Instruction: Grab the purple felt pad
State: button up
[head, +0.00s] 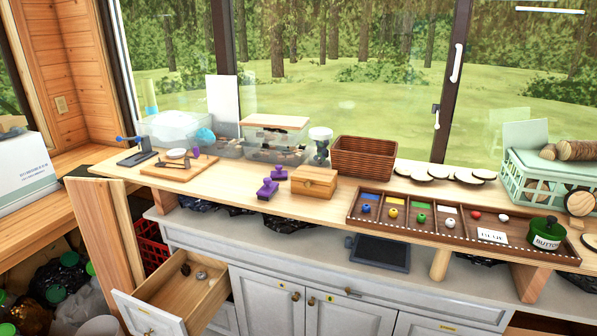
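Two small purple pieces lie on the raised wooden shelf near the middle: one (267,189) nearer the front edge, one (279,173) just behind it. Each looks like a block with a raised knob, and I cannot tell whether either is a felt pad. A smaller purple bit (196,152) shows by the wooden board at the left. No flat purple pad is clearly visible. My gripper is not in view.
A wooden box (314,182) stands right of the purple pieces, with a brown basket (363,157) behind. A compartment tray (424,230) lies to the right. A drawer (172,290) hangs open below left. Bare shelf (222,187) shows left of the purple pieces.

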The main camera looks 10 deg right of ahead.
aim_at(278, 174)
jog(key=z, duration=0.1)
jog(key=k, duration=0.3)
jog(key=u, duration=0.25)
jog(key=i, duration=0.95)
jog(key=z, duration=1.55)
jog(key=k, duration=0.15)
jog(key=u, duration=3.3)
